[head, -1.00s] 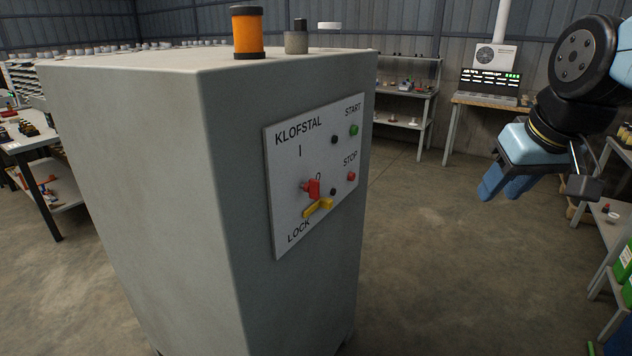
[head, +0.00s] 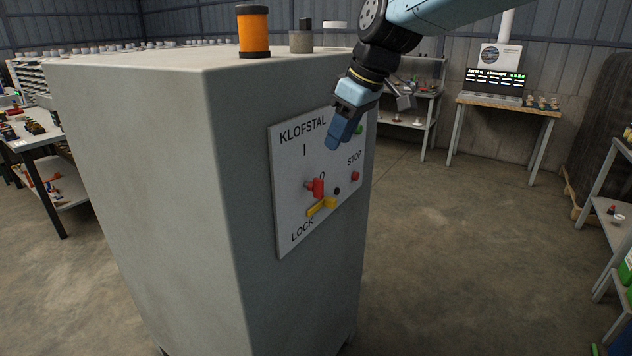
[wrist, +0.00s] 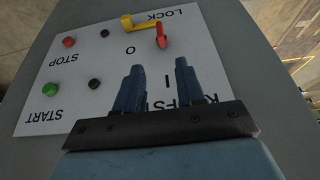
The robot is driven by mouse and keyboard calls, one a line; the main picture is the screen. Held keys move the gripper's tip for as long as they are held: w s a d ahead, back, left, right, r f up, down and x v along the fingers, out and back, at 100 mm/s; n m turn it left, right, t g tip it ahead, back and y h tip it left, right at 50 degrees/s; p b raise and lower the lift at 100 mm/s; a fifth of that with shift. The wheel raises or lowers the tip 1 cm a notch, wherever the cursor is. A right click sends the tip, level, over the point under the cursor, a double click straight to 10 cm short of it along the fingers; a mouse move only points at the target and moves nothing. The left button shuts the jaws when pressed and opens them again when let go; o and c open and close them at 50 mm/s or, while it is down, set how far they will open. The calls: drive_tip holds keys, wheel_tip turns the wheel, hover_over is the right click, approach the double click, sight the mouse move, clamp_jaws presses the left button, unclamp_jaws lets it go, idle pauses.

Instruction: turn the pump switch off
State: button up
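The control panel (head: 288,222) marked KLOFSTAL is on the side of a grey cabinet. Its red switch handle (head: 318,187) sits by the O mark, below the I mark, and it also shows in the wrist view (wrist: 162,36). A yellow lock lever (head: 321,207) is just below the red handle, near the LOCK label; it also shows in the wrist view (wrist: 140,25). My gripper (head: 338,138) is in front of the panel's upper part, above the red handle and apart from it. In the wrist view its two fingers (wrist: 157,85) stand apart with nothing between them.
A red STOP button (head: 355,176) and a green START button (head: 360,130) are on the panel's right side. An orange lamp (head: 253,32) stands on the cabinet (head: 150,180). The floor (head: 440,230) right of the cabinet is clear; shelves stand at the far right.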

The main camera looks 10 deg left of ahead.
sight(321, 179)
drive_tip(key=x, duration=1.3)
drive_tip(key=shift+r, duration=0.1)
drive_tip(key=shift+c, duration=0.3)
clamp_jaws()
drive_tip(key=shift+w+a+r, duration=0.1)
